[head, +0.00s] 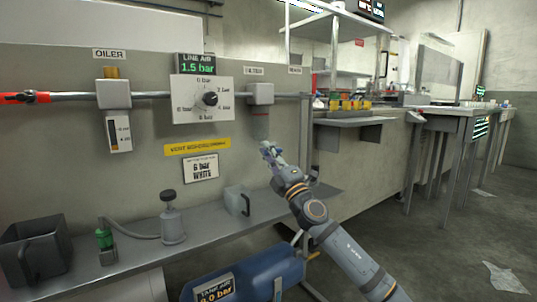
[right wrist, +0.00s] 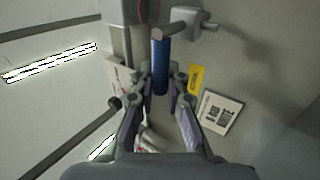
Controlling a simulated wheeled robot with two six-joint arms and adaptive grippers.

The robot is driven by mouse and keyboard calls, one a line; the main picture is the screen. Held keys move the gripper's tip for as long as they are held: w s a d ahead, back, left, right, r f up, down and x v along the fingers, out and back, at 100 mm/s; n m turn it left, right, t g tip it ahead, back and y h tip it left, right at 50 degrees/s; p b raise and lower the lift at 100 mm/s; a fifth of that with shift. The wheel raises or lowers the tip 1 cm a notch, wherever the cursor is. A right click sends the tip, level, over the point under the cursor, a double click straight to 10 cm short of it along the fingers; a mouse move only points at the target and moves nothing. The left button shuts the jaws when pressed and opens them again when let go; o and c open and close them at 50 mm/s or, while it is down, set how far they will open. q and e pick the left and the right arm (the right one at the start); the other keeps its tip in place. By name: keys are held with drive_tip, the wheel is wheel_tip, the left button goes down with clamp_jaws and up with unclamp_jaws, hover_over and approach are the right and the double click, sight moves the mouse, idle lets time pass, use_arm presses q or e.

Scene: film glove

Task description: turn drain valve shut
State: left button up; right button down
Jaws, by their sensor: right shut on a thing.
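In the right wrist view a blue cylindrical handle (right wrist: 160,56) stands out from a grey stem (right wrist: 171,29) beside a grey block. I take it to be the drain valve's handle, though no label on it is readable. My right gripper (right wrist: 159,86) has its two fingertips on either side of the handle's end and is shut on it. In the head view the right gripper (head: 267,148) is below the filter (head: 260,94) and its bowl, close to the panel. The handle is hard to make out there, partly hidden by the fingers. My left gripper is not in view.
A dial (head: 209,99) under a 1.5 bar display and an oiler (head: 114,95) are on the pipe to the left. Open floor is at right.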

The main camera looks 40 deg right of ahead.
drive_tip(key=shift+f, duration=0.1)
drive_tip(key=c, duration=1.4)
unclamp_jaws()
drive_tip(key=shift+o, duration=0.2)
drive_tip(key=shift+r, duration=5.05)
